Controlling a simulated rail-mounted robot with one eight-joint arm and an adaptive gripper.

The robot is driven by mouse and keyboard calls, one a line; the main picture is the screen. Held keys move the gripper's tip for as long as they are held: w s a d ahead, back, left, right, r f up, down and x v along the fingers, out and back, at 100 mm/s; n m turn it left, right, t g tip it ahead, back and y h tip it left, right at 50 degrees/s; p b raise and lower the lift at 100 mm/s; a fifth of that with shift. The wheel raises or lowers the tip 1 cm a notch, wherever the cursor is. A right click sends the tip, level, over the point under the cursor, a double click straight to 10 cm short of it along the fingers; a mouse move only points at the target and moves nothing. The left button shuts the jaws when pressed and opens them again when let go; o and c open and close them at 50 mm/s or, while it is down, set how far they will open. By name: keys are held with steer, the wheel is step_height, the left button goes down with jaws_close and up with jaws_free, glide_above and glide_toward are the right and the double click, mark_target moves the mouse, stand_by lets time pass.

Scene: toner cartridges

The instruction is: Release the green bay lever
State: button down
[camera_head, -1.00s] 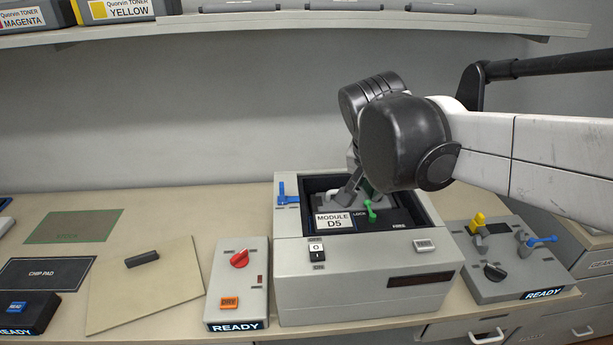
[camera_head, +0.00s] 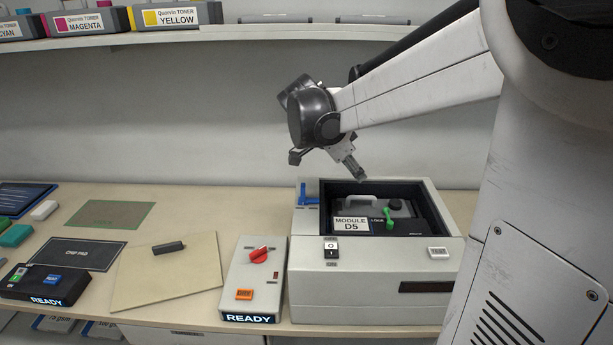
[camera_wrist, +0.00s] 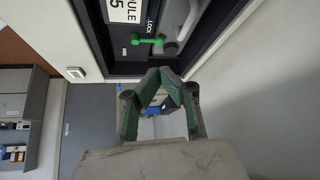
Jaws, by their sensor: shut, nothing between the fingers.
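The green bay lever (camera_head: 390,214) stands inside the open bay of the grey unit (camera_head: 365,285), beside the "LOCK" lettering and the label reading MODULE D5 (camera_head: 350,224). It also shows at the top of the wrist view (camera_wrist: 149,41), with "LOCK" next to it. A dark module with a grey handle (camera_head: 350,202) sits in the bay. My gripper (camera_head: 354,172) is above the bay's back part, apart from the lever. In the wrist view the green-padded fingers (camera_wrist: 160,73) meet at their tips with nothing between them.
A control box with a red knob (camera_head: 259,255) stands left of the unit. A tan board with a small black block (camera_head: 168,247) lies further left. Toner boxes (camera_head: 175,16) stand on the shelf above. My own body covers the right side.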

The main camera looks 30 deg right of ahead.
mark_target(385, 208)
stand_by(0.3)
steer(key=x, duration=1.4)
steer(key=shift+d, duration=0.1)
steer(key=shift+d+m, duration=0.15)
steer(key=shift+m, duration=0.25)
